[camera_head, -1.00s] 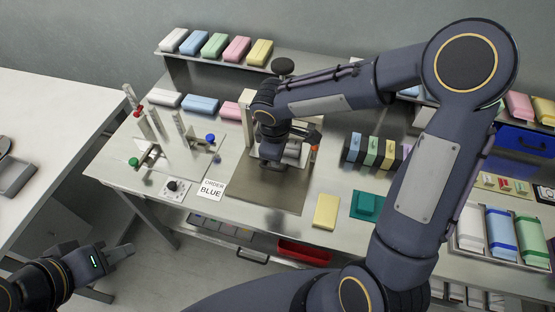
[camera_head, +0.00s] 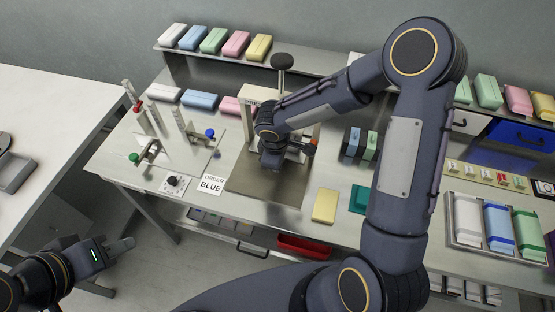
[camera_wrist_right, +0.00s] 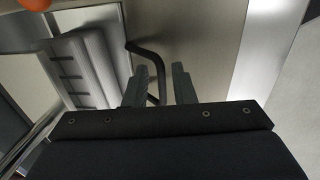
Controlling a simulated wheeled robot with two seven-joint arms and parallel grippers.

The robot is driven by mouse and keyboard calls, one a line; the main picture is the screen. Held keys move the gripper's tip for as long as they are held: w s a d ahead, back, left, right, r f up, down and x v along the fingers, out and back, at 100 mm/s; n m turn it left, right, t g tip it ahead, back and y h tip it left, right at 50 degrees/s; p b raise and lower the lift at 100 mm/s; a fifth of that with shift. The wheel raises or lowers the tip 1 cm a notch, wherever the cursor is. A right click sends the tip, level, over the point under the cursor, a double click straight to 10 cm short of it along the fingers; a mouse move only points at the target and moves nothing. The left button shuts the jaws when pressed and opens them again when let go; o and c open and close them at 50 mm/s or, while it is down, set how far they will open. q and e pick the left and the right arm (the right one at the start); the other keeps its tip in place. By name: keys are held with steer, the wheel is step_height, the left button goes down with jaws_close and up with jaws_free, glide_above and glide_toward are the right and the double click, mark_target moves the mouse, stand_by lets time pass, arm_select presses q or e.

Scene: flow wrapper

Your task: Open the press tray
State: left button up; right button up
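The press (camera_head: 254,103) stands on the bench, with a dark knob (camera_head: 282,62) on a stem above it. My right arm and wrist cover most of its front in the head view. In the right wrist view a curved black handle (camera_wrist_right: 146,52) runs beside a pale grey ribbed block (camera_wrist_right: 86,66); I cannot tell whether that block is the press tray. My right gripper (camera_wrist_right: 159,70) is open, its fingers apart with part of the handle close to the left finger. I cannot tell if they touch. My left gripper (camera_head: 122,245) is away from the bench at lower left; its finger gap is unclear.
A brown plate (camera_head: 265,188) lies before the press. A tray of wrapped packs (camera_head: 480,248) is at right. A white table (camera_head: 45,120) stands left.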

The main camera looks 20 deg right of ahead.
jaws_close()
steer(key=shift+s+a, duration=0.15)
steer(key=s+a+b, duration=0.2)
steer(key=s, duration=0.1)
steer(key=s+a+b, duration=0.2)
steer(key=s, duration=0.1)
steer(key=s+a+b, duration=0.2)
steer(key=s, duration=0.1)
steer(key=shift+s+a+f, duration=0.1)
steer(key=shift+s+a, duration=0.05)
steer(key=shift+a, duration=0.05)
steer(key=shift+s+a+b, duration=0.15)
steer(key=shift+s+b, duration=0.15)
steer(key=shift+b, duration=0.05)
steer(key=shift+s, duration=0.1)
